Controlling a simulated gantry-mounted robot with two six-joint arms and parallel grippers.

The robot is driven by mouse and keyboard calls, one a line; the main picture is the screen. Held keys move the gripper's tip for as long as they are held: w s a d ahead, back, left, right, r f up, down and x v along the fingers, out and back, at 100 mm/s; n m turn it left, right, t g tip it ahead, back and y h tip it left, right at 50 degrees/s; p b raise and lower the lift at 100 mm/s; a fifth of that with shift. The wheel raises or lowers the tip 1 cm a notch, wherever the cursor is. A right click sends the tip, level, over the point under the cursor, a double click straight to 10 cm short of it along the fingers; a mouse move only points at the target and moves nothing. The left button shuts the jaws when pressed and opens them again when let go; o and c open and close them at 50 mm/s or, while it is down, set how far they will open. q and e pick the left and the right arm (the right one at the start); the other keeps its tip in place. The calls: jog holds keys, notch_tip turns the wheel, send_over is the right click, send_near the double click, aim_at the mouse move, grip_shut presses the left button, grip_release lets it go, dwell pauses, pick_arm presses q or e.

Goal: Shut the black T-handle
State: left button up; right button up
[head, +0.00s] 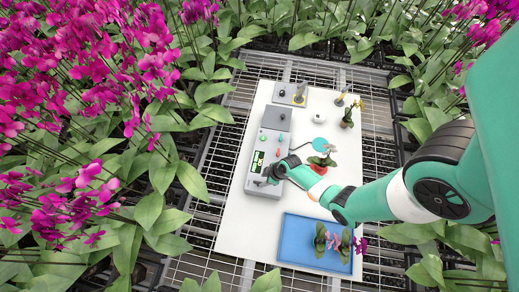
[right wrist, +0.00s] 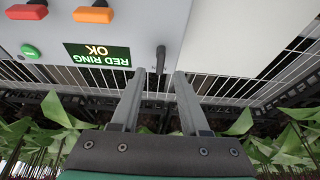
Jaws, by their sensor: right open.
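A grey control box (head: 260,190) stands on the white board, with a lit green display (head: 258,162). In the right wrist view the display (right wrist: 97,54) reads "RED RING OK". A short black handle (right wrist: 160,58) shows there beside the display, near the edge of the box. It looks like the T-handle; its crossbar is not clear. My right gripper (right wrist: 160,75) is open, with its fingertips to either side of the handle's near end; I cannot tell if they touch it. In the head view my right gripper (head: 269,175) is over the box's near end and hides the handle. My left gripper is not in view.
A red lever (right wrist: 27,11), an orange lever (right wrist: 93,14) and a green button (right wrist: 30,51) are close by on the box. A blue tray (head: 287,248) with plants lies at the front. An orchid on a red saucer (head: 319,170) stands near my right forearm.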

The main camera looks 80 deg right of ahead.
aim_at(258, 182)
jog(key=b+x, duration=0.1)
jog(key=x, duration=0.3)
jog(key=shift+w+f, duration=0.25)
grip_shut()
